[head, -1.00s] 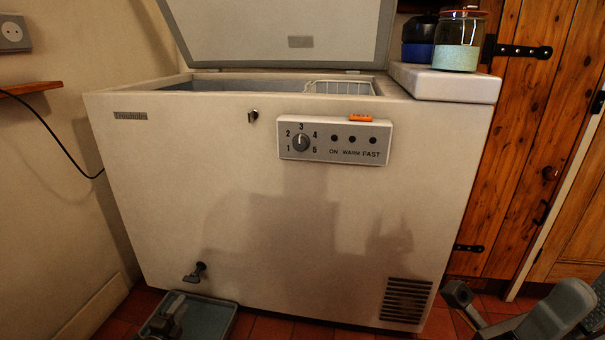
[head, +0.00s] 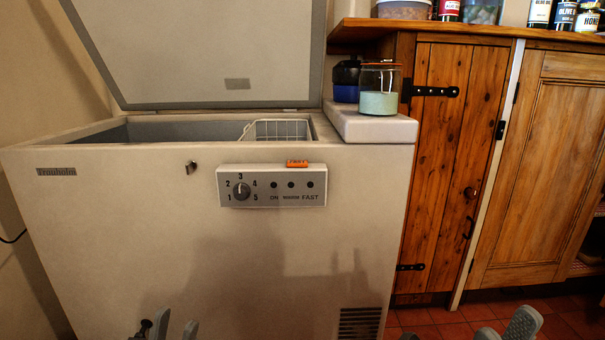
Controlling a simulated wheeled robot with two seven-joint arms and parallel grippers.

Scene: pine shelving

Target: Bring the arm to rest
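Only the tips of my grippers show, at the bottom edge of the head view. My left gripper (head: 174,329) is low in front of the chest freezer, its two grey fingertips apart with nothing seen between them. My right gripper (head: 505,330) is low at the right, in front of the wooden cupboard, over the tiled floor. Its two grey tips also look apart and empty. The rest of both arms is below the picture.
The white chest freezer (head: 120,220) stands with its lid (head: 200,50) raised and a wire basket (head: 278,130) inside. A glass jar (head: 379,103) and a dark blue container (head: 346,93) stand on its side ledge. The wooden cupboard (head: 450,150) is at right; red floor tiles (head: 570,315) show below.

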